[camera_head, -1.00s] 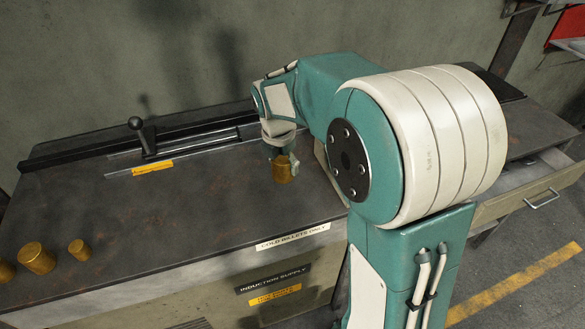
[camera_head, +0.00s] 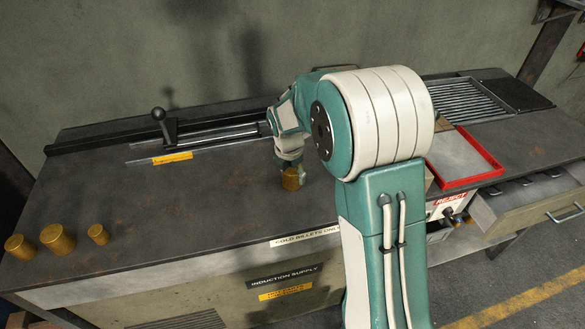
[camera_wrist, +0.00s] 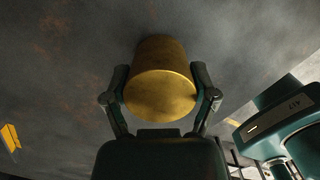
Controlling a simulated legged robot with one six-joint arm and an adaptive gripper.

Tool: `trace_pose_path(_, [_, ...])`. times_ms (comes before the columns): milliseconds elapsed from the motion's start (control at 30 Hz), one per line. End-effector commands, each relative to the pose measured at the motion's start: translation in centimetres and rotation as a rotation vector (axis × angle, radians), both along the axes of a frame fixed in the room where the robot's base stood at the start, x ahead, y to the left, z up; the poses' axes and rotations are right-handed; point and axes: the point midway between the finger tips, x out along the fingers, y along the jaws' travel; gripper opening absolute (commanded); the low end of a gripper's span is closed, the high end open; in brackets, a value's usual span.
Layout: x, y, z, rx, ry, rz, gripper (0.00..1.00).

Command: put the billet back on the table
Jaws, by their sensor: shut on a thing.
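A brass-coloured cylindrical billet (camera_head: 291,180) is between the fingers of my gripper (camera_head: 290,170), over the middle of the dark table (camera_head: 170,215). In the wrist view the billet (camera_wrist: 160,92) is gripped from both sides by my gripper (camera_wrist: 161,100), its round end facing the camera. The billet is low over the tabletop near the front edge; I cannot tell whether it touches. Three more billets stand on the table at left: a small one (camera_head: 98,235), a larger one (camera_head: 57,239) and another (camera_head: 20,247).
A lever (camera_head: 165,127) on a rail stands at the back of the table. A red-rimmed tray (camera_head: 470,182) and a ribbed grate (camera_head: 468,100) lie to the right of my arm. An open drawer (camera_head: 530,205) juts out at the right.

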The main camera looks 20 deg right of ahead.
Motion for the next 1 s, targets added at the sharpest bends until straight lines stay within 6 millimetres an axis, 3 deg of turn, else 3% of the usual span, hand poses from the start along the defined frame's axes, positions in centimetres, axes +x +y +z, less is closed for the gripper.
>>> trace_pose_path(233, [0.1, 0.0, 0.0, 0.0, -0.005, 0.0, 0.14])
trace_pose_path(267, [0.0, 0.0, -0.2, 0.0, 0.0, 0.0, 0.89])
trace_pose_path(300, [0.0, 0.0, -0.2, 0.0, 0.0, 0.0, 1.0])
trace_pose_path(767, [0.1, 0.0, 0.1, 0.001, -0.001, 0.0, 1.0])
trace_pose_path(1000, [-0.1, 0.4, 3.7, 0.0, -0.005, 0.0, 1.0])
